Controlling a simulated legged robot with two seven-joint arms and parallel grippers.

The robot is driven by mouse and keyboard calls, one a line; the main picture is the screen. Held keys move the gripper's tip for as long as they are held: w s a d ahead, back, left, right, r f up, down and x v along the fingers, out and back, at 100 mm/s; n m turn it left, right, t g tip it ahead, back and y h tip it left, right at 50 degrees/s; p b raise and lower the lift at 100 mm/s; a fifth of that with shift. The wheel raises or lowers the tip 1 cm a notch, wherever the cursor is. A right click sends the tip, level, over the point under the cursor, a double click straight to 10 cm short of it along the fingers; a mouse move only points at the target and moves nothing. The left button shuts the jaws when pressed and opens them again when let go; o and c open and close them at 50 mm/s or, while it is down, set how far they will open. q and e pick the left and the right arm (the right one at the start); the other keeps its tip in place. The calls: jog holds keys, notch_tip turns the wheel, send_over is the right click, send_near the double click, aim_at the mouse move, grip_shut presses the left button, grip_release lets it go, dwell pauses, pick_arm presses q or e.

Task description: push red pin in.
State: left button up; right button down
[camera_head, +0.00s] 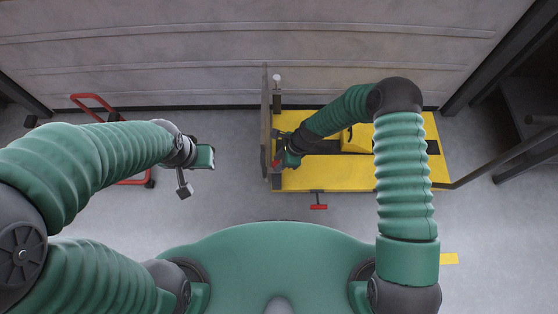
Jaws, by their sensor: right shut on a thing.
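A red T-shaped pin (319,206) sticks out from the near edge of the yellow motorcycle lift (330,179). A gap separates it from both grippers. My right gripper (284,158) is at the left end of the lift, beside the dark upright plate. It is shut on a small red part there; the fingers and arm hide most of that part, so I cannot tell its shape. My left gripper (184,190) hangs over the floor left of the lift, away from the pin. Its fingertips are too small to tell open from shut.
A dark upright plate (265,120) stands at the lift's left end. A red-framed cart (92,100) is on the floor at the left, partly behind my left arm. A grey wall is behind, and dark posts stand at the right. Floor between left gripper and lift is clear.

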dwell(0.9)
notch_tip(320, 180, down, 5)
jog(key=shift+w+b, duration=0.1)
jog(key=shift+b, duration=1.15)
jog(key=shift+r, duration=0.1)
jog(key=c, duration=1.1)
grip_release()
jog(key=shift+o, duration=0.2)
jog(key=p+v, duration=0.6)
jog(key=v, duration=1)
jog(key=shift+d+r+p, duration=0.2)
jog(key=shift+r+p, duration=0.05)
jog(key=shift+p, duration=0.15)
